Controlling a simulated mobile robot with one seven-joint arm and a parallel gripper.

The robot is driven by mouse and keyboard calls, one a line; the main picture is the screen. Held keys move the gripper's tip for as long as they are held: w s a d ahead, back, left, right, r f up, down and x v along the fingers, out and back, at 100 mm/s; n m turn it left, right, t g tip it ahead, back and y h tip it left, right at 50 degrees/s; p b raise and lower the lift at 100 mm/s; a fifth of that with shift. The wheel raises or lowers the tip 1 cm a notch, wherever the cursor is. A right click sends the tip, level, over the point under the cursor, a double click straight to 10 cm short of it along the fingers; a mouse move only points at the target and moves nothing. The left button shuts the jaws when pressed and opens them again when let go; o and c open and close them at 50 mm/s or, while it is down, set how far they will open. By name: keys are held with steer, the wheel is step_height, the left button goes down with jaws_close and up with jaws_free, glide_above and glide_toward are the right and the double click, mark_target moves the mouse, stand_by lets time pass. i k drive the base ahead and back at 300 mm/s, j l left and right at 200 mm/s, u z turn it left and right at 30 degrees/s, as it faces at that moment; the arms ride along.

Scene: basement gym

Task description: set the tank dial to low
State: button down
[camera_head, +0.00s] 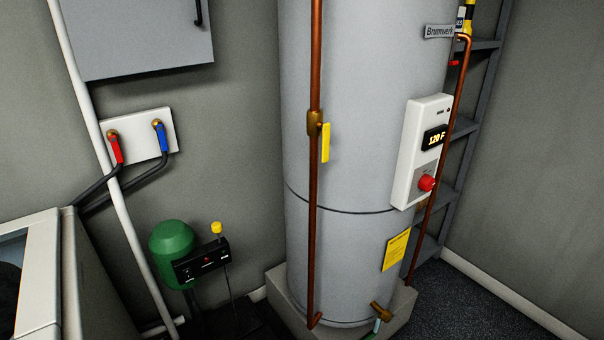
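A tall grey water tank (368,130) stands upright on a pale block in the middle of the view. A white control box (417,140) is fixed to its right side. A copper pipe runs close by the right edge of the box. My gripper is not in view.
A copper pipe with a yellow valve lever (325,142) runs down the tank's front. A dark shelf rack (462,128) stands behind the tank at right. Left are red and blue taps (137,136), a green vessel (170,242) and a white appliance (42,290). Floor shows at lower right.

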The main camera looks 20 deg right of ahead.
mark_target(427, 182)
steer(key=z, duration=1.3)
steer(key=i+z, duration=0.25)
steer(key=i+j+z, duration=0.1)
steer(key=i+z, duration=0.2)
steer(key=k, duration=0.05)
